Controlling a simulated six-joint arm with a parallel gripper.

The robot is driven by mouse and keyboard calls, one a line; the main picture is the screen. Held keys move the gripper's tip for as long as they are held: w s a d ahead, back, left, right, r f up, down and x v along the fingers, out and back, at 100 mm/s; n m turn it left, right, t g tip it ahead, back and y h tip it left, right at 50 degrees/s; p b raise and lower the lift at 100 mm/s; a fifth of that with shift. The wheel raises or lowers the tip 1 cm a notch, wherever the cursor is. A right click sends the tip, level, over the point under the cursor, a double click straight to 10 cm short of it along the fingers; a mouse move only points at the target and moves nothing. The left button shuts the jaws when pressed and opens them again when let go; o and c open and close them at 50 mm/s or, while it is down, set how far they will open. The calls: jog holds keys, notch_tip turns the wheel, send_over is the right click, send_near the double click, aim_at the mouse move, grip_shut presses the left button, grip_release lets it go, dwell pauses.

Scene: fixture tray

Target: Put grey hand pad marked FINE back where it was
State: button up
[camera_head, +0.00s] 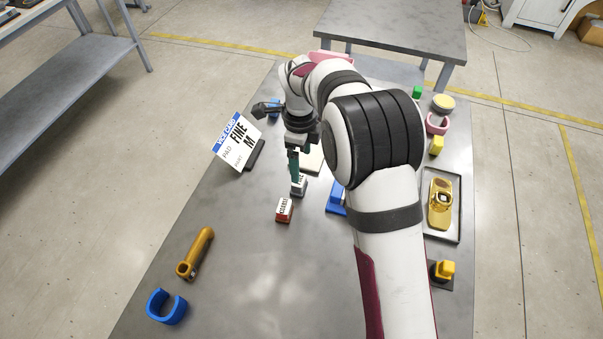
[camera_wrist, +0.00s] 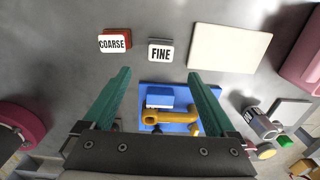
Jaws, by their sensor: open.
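The grey hand pad marked FINE (camera_wrist: 160,54) lies on the grey table in the wrist view, beyond the gap between my fingertips. In the head view the grey pad (camera_head: 300,188) shows just below my gripper (camera_head: 295,176), partly hidden by it. My gripper (camera_wrist: 159,76) is open, with its two green fingers apart and nothing between the tips. The red pad marked COARSE (camera_wrist: 115,43) lies left of the grey pad, apart from it; in the head view the red pad (camera_head: 284,210) is nearer the camera. A tilted card (camera_head: 237,142) reads PAD and FINE.
A cream plate (camera_wrist: 230,46) lies right of the grey pad. A blue fixture (camera_wrist: 187,127) with an orange part (camera_wrist: 160,117) sits below the fingers. A dark tray (camera_head: 457,211) is at the right. An orange handle (camera_head: 195,252) and blue clip (camera_head: 167,307) lie front left.

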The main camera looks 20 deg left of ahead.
jog(key=s+d+r+n, duration=0.5)
jog(key=s+d+r, duration=0.6)
jog(key=d+r, duration=0.3)
jog(key=s+d+f+n+y, duration=0.1)
jog(key=s+d+n, duration=0.2)
jog(key=s, duration=0.6)
jog(key=s+d+f+n, duration=0.1)
jog(key=s+d+n, duration=0.3)
jog(key=s, duration=0.5)
jog(key=shift+d+f+g+y, duration=0.25)
jog(key=shift+f+g+y, duration=0.05)
jog(key=shift+f+y, duration=0.1)
